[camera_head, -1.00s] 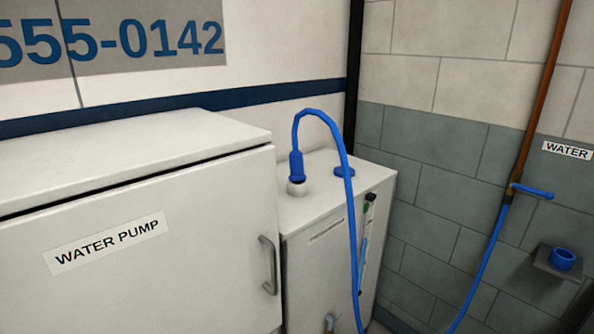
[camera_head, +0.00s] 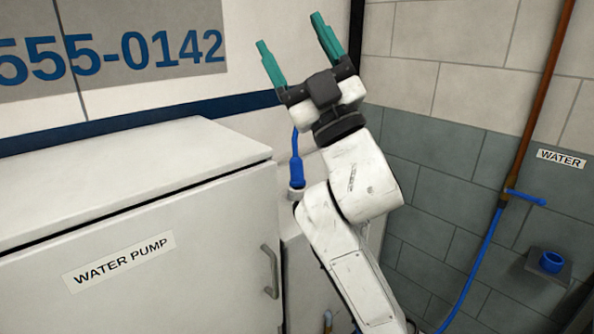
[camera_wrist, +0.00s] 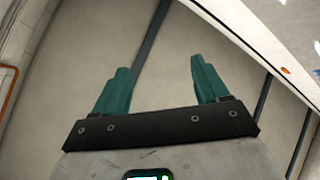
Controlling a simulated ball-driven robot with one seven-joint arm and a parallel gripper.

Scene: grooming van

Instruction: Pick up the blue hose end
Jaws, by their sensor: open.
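The blue hose end (camera_head: 296,172) stands upright in a white neck (camera_head: 296,192) on top of a white box-shaped tank (camera_head: 300,255) in the head view. My gripper (camera_head: 289,31) is open and empty, raised above and in front of the hose end, with its green fingers pointing up. My arm hides most of the hose's loop and much of the tank. In the wrist view my gripper (camera_wrist: 158,72) is open, with only bare wall and dark strips beyond it; the hose end is not seen there.
A white cabinet labelled WATER PUMP (camera_head: 150,250), with a grey handle (camera_head: 270,272), stands left of the tank. On the right wall are a pipe with a blue tap (camera_head: 526,197), the lower hose (camera_head: 474,270) and a blue cup-like fitting (camera_head: 551,262) on a bracket.

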